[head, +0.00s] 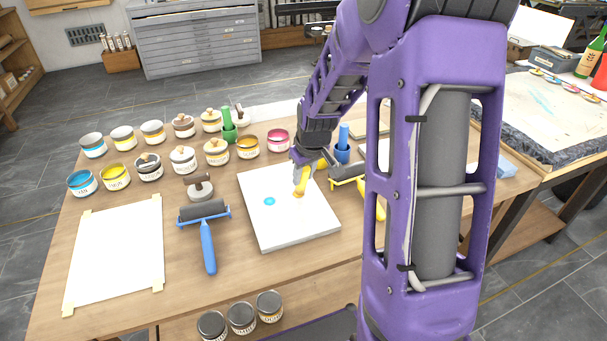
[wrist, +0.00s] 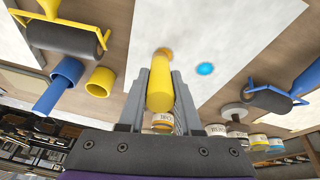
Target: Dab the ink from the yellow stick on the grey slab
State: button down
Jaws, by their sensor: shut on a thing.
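My gripper (head: 303,172) is shut on the yellow stick (head: 301,181), which points down at the grey slab (head: 290,233). In the wrist view the stick (wrist: 159,85) sits between the two fingers of my gripper (wrist: 160,100). Its far end is at an orange-yellow patch (wrist: 165,51) over the slab (wrist: 215,30). I cannot tell whether the tip touches the slab or how much of the patch lies on it. A cyan ink spot (head: 269,201) is on the slab, left of the stick; it also shows in the wrist view (wrist: 205,69).
A blue-handled roller (head: 207,235) lies left of the slab; a yellow roller (head: 348,173) lies right. An empty yellow cup (wrist: 100,82) stands beside a blue cup with a blue stick (head: 343,145). Several ink jars and a green stick (head: 228,120) stand behind. Taped paper (head: 118,250) lies left.

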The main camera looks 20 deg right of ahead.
jog(key=shift+r+p, duration=2.7)
jog(key=shift+r, duration=0.8)
